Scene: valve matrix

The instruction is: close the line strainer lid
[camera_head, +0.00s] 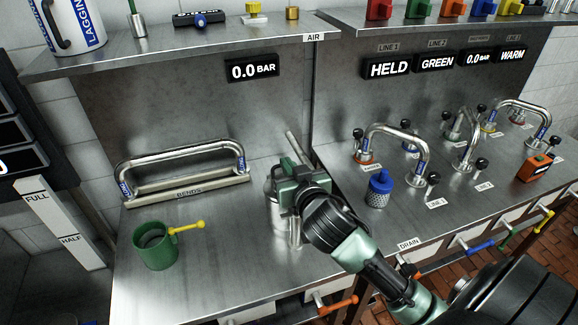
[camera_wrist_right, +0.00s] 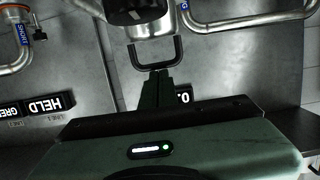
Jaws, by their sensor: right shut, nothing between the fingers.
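The line strainer appears to be the metal cylinder (camera_head: 285,218) standing at the bench's middle, partly hidden behind my right gripper. A pale bar (camera_head: 297,148) slants up behind the gripper; I cannot tell whether it is part of the lid. In the right wrist view a metal body (camera_wrist_right: 154,48) with a dark round part (camera_wrist_right: 138,12) shows at the top, with a dark square loop handle (camera_wrist_right: 177,52) in front of it. My right gripper (camera_head: 284,172) is shut and empty at the cylinder's top. Its fingers (camera_wrist_right: 157,76) point at the loop; contact is unclear. My left gripper is out of view.
A green cup (camera_head: 155,247) with a yellow-knobbed bar stands at left, before a metal rack (camera_head: 185,180). A blue-topped mesh basket (camera_head: 379,190) stands right of the gripper, near curved pipes (camera_head: 415,145). Bare bench lies between cup and cylinder.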

